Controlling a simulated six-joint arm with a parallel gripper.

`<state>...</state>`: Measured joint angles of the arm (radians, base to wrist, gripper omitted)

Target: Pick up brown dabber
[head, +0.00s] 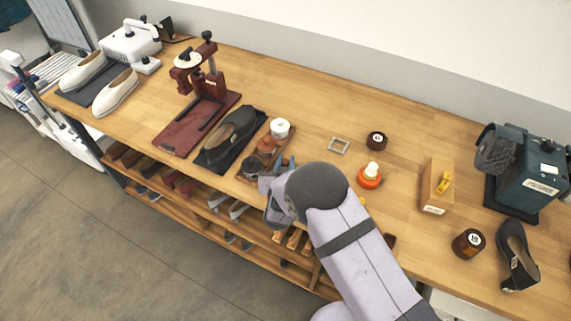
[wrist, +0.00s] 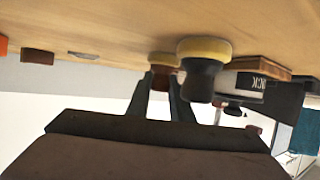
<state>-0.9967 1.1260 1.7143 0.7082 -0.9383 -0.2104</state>
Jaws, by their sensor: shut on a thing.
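The brown dabber (wrist: 161,72), with a pale yellow pad, is between the two fingers of my gripper (wrist: 163,88) in the wrist view. The fingers are shut on its brown body, and its lower part is partly hidden by them. A black dabber (wrist: 203,75) with a yellow pad stands close beside it on the right. In the head view my gripper (head: 268,184) is at the front edge of the small wooden tray (head: 284,160). A brown shape (head: 266,146) shows there, partly covered. I cannot tell whether the dabber is clear of its support.
A white jar (head: 279,128) stands at the tray's back. A dark shoe (head: 231,137) on a mat lies left of it. Bare bench lies behind.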

